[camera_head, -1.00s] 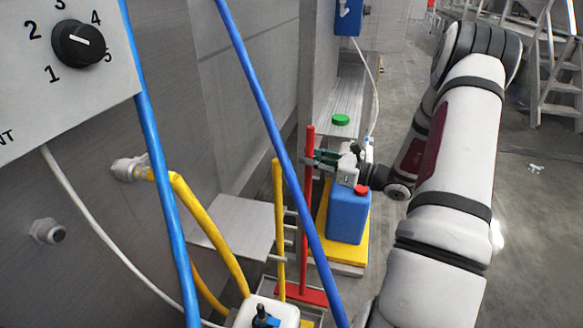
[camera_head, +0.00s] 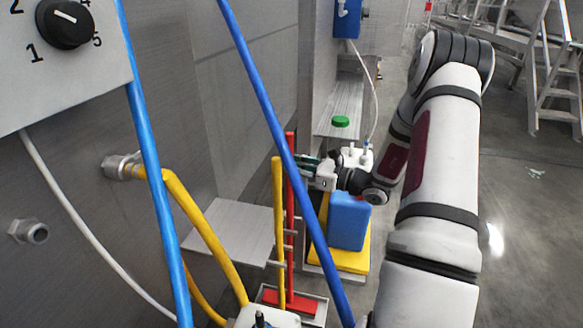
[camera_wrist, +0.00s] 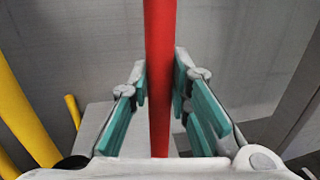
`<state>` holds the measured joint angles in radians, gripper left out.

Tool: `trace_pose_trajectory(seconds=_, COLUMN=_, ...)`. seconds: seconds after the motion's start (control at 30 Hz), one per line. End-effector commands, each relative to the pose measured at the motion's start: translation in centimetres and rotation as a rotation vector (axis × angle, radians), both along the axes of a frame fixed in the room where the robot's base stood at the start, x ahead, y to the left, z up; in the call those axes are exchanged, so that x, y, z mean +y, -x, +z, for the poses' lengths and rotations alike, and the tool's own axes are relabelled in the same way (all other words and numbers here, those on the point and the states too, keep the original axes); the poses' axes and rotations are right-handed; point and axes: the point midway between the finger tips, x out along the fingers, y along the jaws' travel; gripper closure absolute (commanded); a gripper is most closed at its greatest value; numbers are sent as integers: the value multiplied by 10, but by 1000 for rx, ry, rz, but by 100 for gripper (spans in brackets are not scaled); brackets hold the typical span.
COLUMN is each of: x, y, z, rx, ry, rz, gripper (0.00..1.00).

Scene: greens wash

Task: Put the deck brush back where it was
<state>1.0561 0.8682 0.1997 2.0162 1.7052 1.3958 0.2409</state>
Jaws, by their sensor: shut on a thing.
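The deck brush has a red upright handle (camera_head: 290,222) and a red head (camera_head: 290,303) low down, at a shallow grey tray (camera_head: 318,318). I cannot tell whether the head rests in it. My gripper (camera_head: 304,163) is shut on the upper handle, partly hidden behind a slanting blue pole or hose. In the wrist view the handle (camera_wrist: 160,50) runs between the two green-padded fingers. A wall rack with short prongs (camera_head: 277,264) is beside the handle, below a grey plate. A yellow pole (camera_head: 278,230) stands just left of the handle.
The slanting blue pole or hose (camera_head: 268,100) crosses in front. A blue container (camera_head: 349,220) stands on a yellow base (camera_head: 352,258) to the right. A yellow hose (camera_head: 200,225) hangs at left. A grey plate (camera_head: 230,232) juts from the wall. Open floor lies right.

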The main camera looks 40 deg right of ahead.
Motion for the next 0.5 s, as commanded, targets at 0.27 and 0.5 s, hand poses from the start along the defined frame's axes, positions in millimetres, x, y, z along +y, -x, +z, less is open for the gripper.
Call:
trace_pose_trajectory(seconds=0.27, x=0, y=0, z=-2, rx=0, ry=0, rz=0, gripper=73)
trace_pose_trajectory(seconds=0.5, x=0, y=0, z=-2, rx=0, ry=0, rz=0, gripper=62)
